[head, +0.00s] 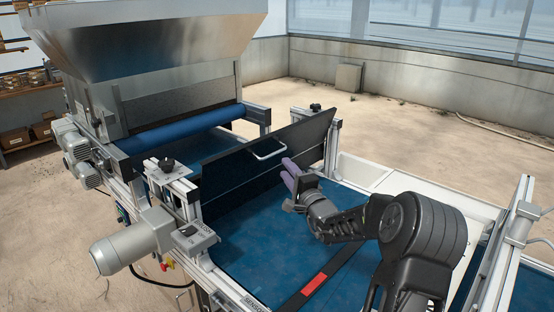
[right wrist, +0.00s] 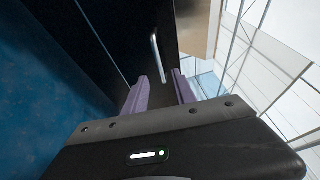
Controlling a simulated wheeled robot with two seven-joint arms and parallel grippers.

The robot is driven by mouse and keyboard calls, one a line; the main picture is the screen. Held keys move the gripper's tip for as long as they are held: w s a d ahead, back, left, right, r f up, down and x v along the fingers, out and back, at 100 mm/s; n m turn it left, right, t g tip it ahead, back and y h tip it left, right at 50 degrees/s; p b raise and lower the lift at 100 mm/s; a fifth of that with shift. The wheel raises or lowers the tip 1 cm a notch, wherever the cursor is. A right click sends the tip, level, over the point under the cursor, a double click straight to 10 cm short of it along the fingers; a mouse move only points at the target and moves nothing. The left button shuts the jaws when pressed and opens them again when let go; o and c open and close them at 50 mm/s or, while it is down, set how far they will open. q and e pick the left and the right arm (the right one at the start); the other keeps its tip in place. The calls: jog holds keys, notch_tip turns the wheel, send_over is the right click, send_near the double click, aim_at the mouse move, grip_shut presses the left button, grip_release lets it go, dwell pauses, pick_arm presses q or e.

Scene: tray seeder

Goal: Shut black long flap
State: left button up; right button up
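The black long flap (head: 235,160) spans the blue conveyor belt between two metal posts and stands raised at a slant. It carries a pale bar handle (head: 269,151) near its upper edge. My right gripper (head: 288,172) is in front of the flap, just below and right of the handle. The handle (right wrist: 157,58) and the black flap (right wrist: 120,35) show ahead of the fingertips. I cannot tell whether a finger touches the flap. My left gripper is not in view.
A large metal hopper (head: 150,40) and a blue roller (head: 185,130) stand behind the flap. A grey motor (head: 125,252) sits at the near left. A metal frame (head: 500,250) stands at the right.

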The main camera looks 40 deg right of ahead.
jog(key=p+x, duration=0.2)
jog(key=x, duration=0.5)
jog(key=shift+w, duration=0.45)
jog(key=shift+d, duration=0.1)
jog(key=shift+c, duration=0.4)
grip_shut()
dwell(0.5)
